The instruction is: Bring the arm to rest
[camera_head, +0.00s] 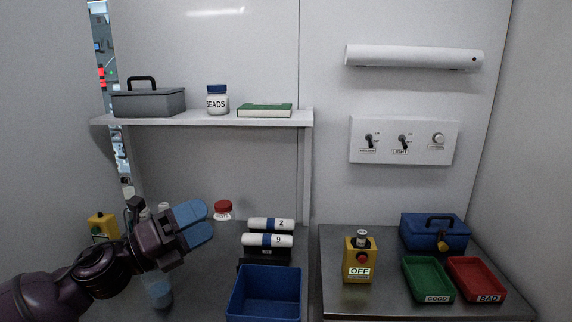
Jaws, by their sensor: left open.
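My left arm comes in from the lower left. Its gripper (205,223) has blue finger pads and points to the right above the left bench. It is open with a narrow gap between the pads, and nothing shows between them. It is beside and in front of a red-capped jar (223,209). Part of a clear bottle (158,290) shows below the gripper, and the arm hides the rest. My right gripper is not in view.
A blue bin (264,293) and white rolls marked 2 (271,224) and 9 (267,240) stand right of the gripper. A shelf (205,119) runs above. The right bench holds a yellow OFF box (360,262), green tray (427,279), red tray (476,279) and blue toolbox (420,229).

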